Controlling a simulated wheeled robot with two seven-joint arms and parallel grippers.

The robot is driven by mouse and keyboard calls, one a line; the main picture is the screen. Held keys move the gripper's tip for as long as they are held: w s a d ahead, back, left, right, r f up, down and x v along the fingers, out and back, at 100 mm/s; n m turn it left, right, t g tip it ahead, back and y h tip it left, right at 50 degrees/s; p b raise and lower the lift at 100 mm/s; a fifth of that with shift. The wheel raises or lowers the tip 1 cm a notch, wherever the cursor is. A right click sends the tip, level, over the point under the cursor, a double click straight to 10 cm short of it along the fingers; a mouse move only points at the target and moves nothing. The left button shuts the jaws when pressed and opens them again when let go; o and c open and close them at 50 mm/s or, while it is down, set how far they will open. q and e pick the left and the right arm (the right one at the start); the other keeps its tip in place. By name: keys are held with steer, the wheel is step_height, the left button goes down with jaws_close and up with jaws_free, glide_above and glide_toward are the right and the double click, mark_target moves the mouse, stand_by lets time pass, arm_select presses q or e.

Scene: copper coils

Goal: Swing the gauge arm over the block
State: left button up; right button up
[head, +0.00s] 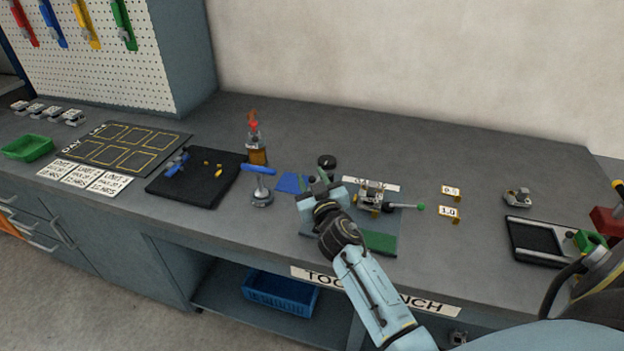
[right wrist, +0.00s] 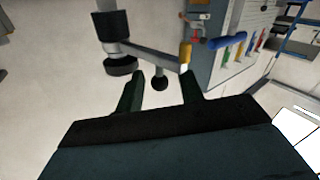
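My right gripper (head: 321,180) is over the gauge stand at the middle of the bench. In the right wrist view its two dark fingers (right wrist: 160,92) stand apart, with a small black ball knob (right wrist: 159,83) in line with the gap. The ball hangs under the grey gauge arm (right wrist: 153,56), which has a yellow end and joins a post with a black knob. I cannot tell whether the fingers touch it. In the head view a black round knob (head: 327,162) shows behind the gripper, which hides most of the arm. A metal block-like fixture (head: 369,197) sits to the right. My left gripper is out of view.
A green pad (head: 379,242) lies in front of the fixture, and a green-tipped lever (head: 420,206) sticks out right. A blue-handled tool (head: 260,180) stands left, near a black tray (head: 205,190). A scale-like device (head: 536,242) is far right.

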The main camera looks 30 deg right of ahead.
steer(key=shift+w, duration=0.15)
jaws_close()
stand_by(0.4)
